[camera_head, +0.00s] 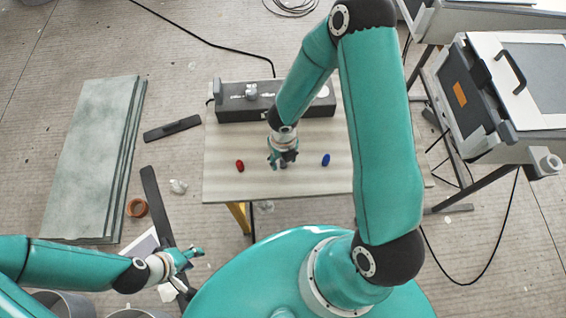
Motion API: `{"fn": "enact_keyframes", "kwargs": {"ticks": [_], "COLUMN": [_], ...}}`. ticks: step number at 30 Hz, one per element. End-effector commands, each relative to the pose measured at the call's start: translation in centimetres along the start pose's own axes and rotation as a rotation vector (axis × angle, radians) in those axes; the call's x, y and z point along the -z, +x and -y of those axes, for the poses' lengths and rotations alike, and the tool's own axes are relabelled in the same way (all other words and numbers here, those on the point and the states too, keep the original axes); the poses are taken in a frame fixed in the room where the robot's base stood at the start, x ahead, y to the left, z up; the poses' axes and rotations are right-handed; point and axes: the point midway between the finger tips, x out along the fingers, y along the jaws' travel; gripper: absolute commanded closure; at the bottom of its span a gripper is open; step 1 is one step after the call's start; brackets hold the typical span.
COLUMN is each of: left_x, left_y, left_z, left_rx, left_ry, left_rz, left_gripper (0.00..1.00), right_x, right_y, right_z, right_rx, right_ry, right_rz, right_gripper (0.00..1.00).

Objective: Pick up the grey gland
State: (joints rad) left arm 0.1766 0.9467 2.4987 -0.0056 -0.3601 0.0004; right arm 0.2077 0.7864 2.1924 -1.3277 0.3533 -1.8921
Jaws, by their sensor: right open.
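I cannot make out a grey gland for certain; the spot below my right gripper (283,159) is partly hidden by its fingers. My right gripper is open and points down over the middle of the pale table (228,184). A red gland-like piece (240,166) lies on the table to its left, and a blue one (326,160) to its right, both apart from the fingers. My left gripper (194,257) is off the table at the lower left, over the floor; its finger opening is too small to judge.
A long dark box (232,107) with light fittings on top stands along the table's back edge. Green-grey panels (92,150) lie on the floor at left. A machine with a white lid (500,65) stands at right. The table's front left is clear.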

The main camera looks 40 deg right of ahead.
Motion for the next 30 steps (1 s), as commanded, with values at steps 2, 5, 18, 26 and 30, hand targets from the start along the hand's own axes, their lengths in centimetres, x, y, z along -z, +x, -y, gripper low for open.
{"fn": "enact_keyframes", "kwargs": {"ticks": [2, 5, 18, 26, 30], "left_x": [0.00, 0.00, 0.00, 0.00, 0.00], "left_y": [0.16, 0.10, 0.09, 0.05, -0.20], "left_z": [0.06, 0.04, 0.03, 0.02, -0.07], "left_rx": [0.000, 0.000, 0.000, 0.000, 0.000], "left_ry": [0.000, 0.000, 0.000, 0.000, 0.000], "left_rz": [0.000, 0.000, 0.000, 0.000, 0.000], "left_gripper": [0.60, 0.60, 0.60, 0.60, 0.60], "right_x": [-0.01, -0.03, -0.03, -0.04, -0.06], "right_y": [0.38, 0.33, 0.29, 0.21, -0.33], "right_z": [0.00, 0.01, 0.01, 0.00, 0.00], "right_rx": [-0.001, -0.001, 0.000, 0.000, 0.000], "right_ry": [0.002, 0.002, 0.002, 0.001, 0.000], "right_rz": [0.000, 0.001, 0.001, 0.001, 0.002], "right_gripper": [0.48, 0.48, 0.97, 0.97, 0.97]}}
